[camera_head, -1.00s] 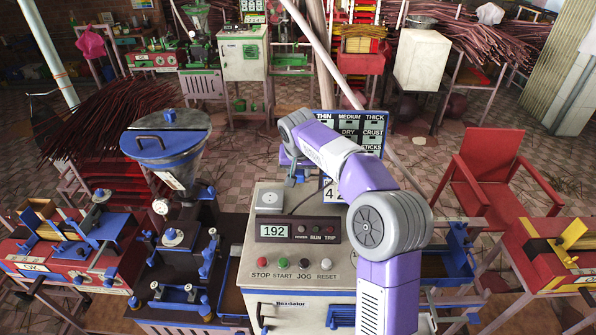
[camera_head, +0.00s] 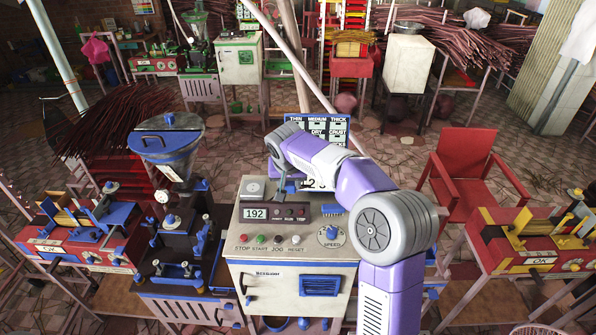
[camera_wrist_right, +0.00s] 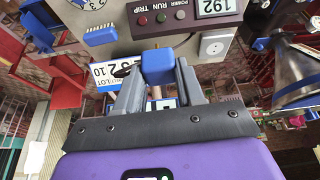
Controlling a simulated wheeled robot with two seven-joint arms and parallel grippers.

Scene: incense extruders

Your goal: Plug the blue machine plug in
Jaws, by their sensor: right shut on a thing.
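The blue plug (camera_wrist_right: 158,62) is a small blue block between the fingertips of my right gripper (camera_wrist_right: 157,82), which is shut on it. In the head view this gripper (camera_head: 284,182) is above the back of the cream machine's top; the plug cannot be made out there. A grey socket box with a round face (camera_head: 253,188) stands on the machine top, left of the gripper. In the wrist view the socket (camera_wrist_right: 215,45) is right of the plug, with a gap between them. My left gripper is out of view.
The cream machine (camera_head: 290,265) has a display (camera_head: 256,213) reading 192, buttons and a speed knob (camera_head: 330,235). A blue comb-like piece (camera_head: 332,208) lies on its top. A blue hopper machine (camera_head: 170,140) stands left. A red chair (camera_head: 465,170) is right.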

